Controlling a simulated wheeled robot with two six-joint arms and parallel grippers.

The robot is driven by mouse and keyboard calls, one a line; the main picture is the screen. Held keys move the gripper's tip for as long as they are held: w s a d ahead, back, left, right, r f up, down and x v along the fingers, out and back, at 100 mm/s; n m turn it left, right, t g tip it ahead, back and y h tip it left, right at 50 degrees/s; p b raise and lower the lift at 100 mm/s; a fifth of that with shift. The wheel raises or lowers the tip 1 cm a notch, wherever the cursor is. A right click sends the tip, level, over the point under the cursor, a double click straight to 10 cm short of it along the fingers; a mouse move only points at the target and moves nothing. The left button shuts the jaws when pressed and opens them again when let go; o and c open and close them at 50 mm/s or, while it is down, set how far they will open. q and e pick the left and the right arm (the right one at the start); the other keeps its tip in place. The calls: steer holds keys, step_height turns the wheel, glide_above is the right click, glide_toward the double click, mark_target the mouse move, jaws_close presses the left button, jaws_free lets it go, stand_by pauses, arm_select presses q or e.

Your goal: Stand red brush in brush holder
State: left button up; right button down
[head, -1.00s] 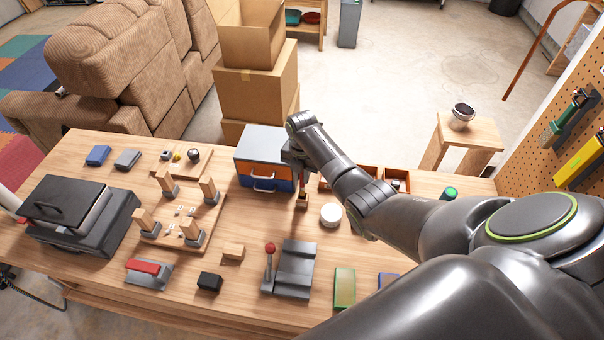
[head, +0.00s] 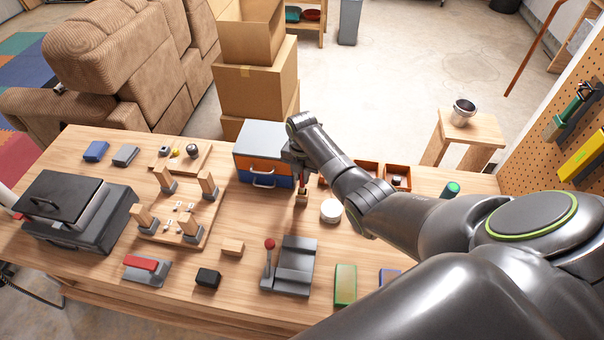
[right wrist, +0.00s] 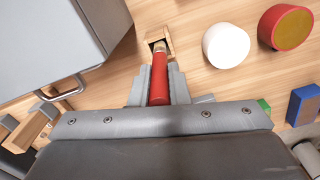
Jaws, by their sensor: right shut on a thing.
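My right gripper (right wrist: 157,88) is shut on the red brush (right wrist: 160,86), with the red handle between its fingers. In the head view the gripper (head: 299,168) is beside the drawer cabinet, and the brush (head: 302,184) hangs roughly upright below it. The brush holder (head: 301,201) is a small wooden block on the table, directly under the brush. In the right wrist view the brush's pale lower end reaches the opening of the holder (right wrist: 148,56); how deep it sits inside cannot be told. My left gripper is not in view.
The drawer cabinet (head: 264,140) stands close at the left of the holder. A white round object (head: 330,211) is close at its right. Orange bins (head: 398,182) are further right. A grey block with a red-knobbed lever (head: 295,266) lies nearer. Bare table lies just in front of the holder.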

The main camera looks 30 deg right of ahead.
mark_target(302, 189)
steer(key=shift+f+b, duration=1.2)
steer(key=shift+f, duration=0.55)
steer(key=c, duration=1.3)
jaws_free()
steer(key=shift+r, duration=0.1)
step_height(302, 189, up, 13)
steer(key=shift+r+b, duration=0.2)
steer(key=shift+b, duration=0.6)
step_height(302, 189, up, 3)
steer(key=shift+p, duration=0.75)
steer(key=shift+r, duration=0.45)
steer(key=shift+f, duration=0.15)
